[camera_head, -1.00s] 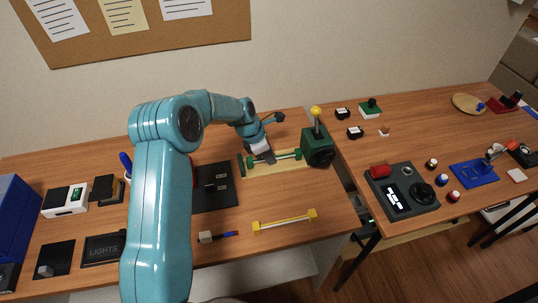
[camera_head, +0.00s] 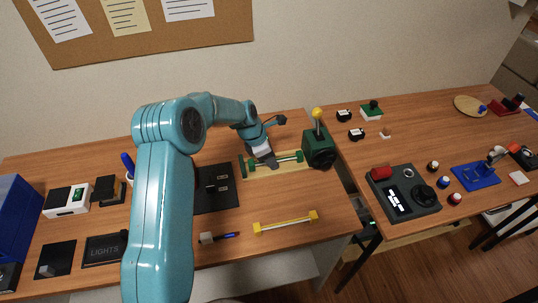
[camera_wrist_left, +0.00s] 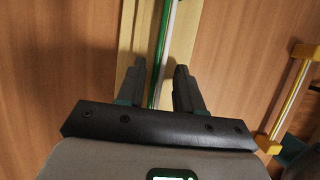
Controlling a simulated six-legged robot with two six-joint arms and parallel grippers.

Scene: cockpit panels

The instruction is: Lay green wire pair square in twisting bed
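The green wire pair (camera_wrist_left: 163,40), one green and one white strand, runs lengthwise along the pale wooden twisting bed (camera_wrist_left: 126,40) in the left wrist view. In the head view, the bed (camera_head: 258,172) lies at the back of the left table, with green end pieces and a dark green box with a yellow-knobbed lever (camera_head: 318,150) at its right end. My left gripper (camera_wrist_left: 158,88) is over the bed, its fingers apart on either side of the wire pair. It also shows in the head view (camera_head: 270,163), hiding part of the wire. My right gripper is not in view.
A yellow-ended wire pair (camera_head: 286,223) lies in front of the bed, with a blue pen-like tool (camera_head: 224,236) to its left. A black board (camera_head: 214,200) lies left of the bed. A grey control box (camera_head: 403,191) stands on the right table, across a gap.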

